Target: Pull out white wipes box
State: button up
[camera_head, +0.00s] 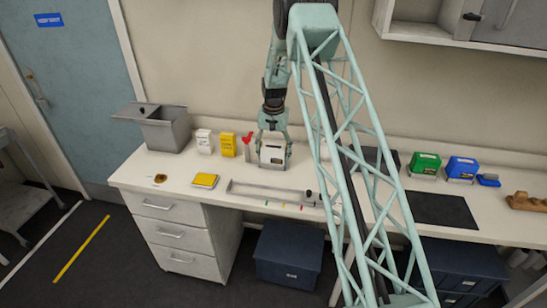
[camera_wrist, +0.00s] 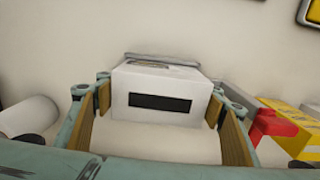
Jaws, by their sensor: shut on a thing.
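The white wipes box (camera_head: 272,155) stands upright near the back of the bench in the head view, with a dark label on its front. My gripper (camera_head: 273,143) reaches down over it, with one finger on each side. In the wrist view the white box (camera_wrist: 160,84) sits between the tan finger pads of my gripper (camera_wrist: 165,105), its dark slot or label facing the camera. My gripper is shut on the box. I cannot tell whether the box is resting on the bench or slightly raised.
A grey tray (camera_head: 272,192) lies in front. Green (camera_head: 426,163) and blue (camera_head: 462,167) boxes stand at right. My arm's lattice hides part of the bench.

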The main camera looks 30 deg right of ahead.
aim_at(274, 146)
jog(key=shift+r, duration=1.75)
dwell(1.7)
jog(key=shift+r+p, duration=0.5)
jog(key=shift+r, duration=0.75)
